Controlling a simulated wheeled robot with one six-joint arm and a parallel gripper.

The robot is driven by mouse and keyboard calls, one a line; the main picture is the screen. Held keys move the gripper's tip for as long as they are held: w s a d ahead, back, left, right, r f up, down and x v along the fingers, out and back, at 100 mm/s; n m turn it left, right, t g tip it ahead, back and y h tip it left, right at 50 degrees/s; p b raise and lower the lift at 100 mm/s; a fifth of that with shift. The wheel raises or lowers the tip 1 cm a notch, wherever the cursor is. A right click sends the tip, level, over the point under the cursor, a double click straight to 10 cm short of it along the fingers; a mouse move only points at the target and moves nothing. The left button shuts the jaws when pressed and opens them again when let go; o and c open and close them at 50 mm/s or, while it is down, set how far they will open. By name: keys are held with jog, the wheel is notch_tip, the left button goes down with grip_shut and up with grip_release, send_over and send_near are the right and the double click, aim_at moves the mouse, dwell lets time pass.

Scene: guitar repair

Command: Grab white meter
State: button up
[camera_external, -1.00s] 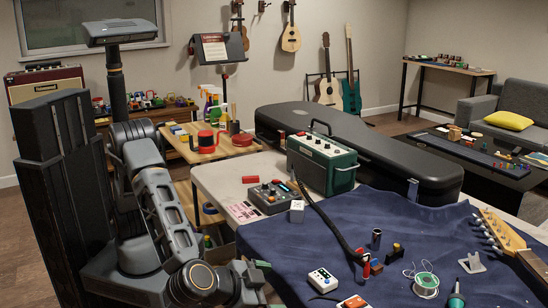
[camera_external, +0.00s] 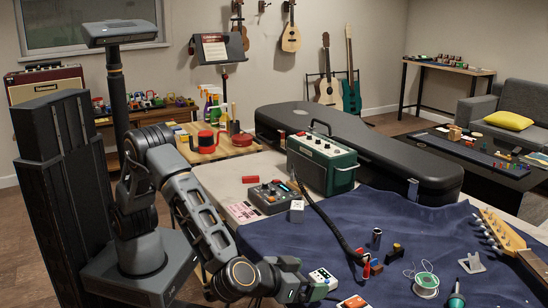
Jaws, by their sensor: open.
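A small white device with dark marks on its face, which looks like the white meter (camera_external: 325,275), lies on the dark blue cloth near the front of the table. My gripper (camera_external: 314,285) reaches in from the left, low over the cloth, and is open. Its green-tipped fingers are at the meter's left side and overlap it in this view. Whether they touch it or stand around it cannot be told. Part of the meter is hidden behind the gripper.
A dark cable (camera_external: 325,220), small red and dark parts (camera_external: 370,267), and a solder spool (camera_external: 426,284) lie to the right. A green amplifier (camera_external: 322,163) and guitar case (camera_external: 380,160) stand behind.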

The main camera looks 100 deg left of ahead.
aim_at(324, 277)
jog(key=shift+x, duration=2.7)
jog(key=shift+s, duration=0.1)
jog(key=c, duration=1)
jog(key=shift+r, duration=0.15)
jog(key=shift+c, duration=0.2)
